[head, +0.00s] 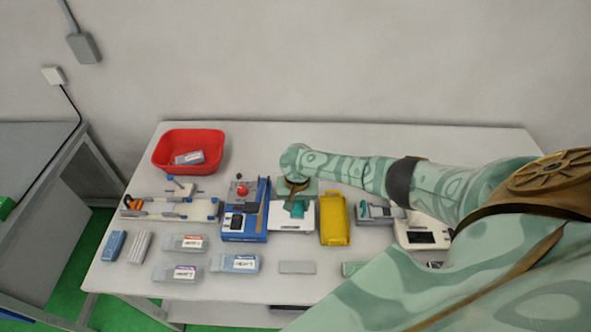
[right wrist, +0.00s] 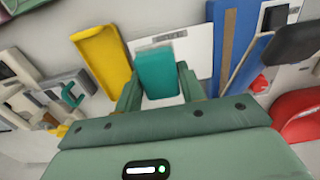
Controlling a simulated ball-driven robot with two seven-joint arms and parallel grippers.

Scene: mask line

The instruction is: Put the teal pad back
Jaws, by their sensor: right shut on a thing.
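The teal pad (right wrist: 157,72) is a small block held between the two green fingers of my right gripper (right wrist: 159,92). In the head view the teal pad (head: 296,208) shows just below my right gripper (head: 296,196), over the back part of a flat white device (head: 291,225). The white device shows behind the pad in the right wrist view (right wrist: 196,46). I cannot tell whether the pad touches it. My right gripper is shut on the pad; its hand hides part of the device's back edge. My left gripper is not in view.
A blue device (head: 259,228) stands close left of the white device, and a yellow block (head: 334,219) close right. A red bin (head: 167,143) is at the back left.

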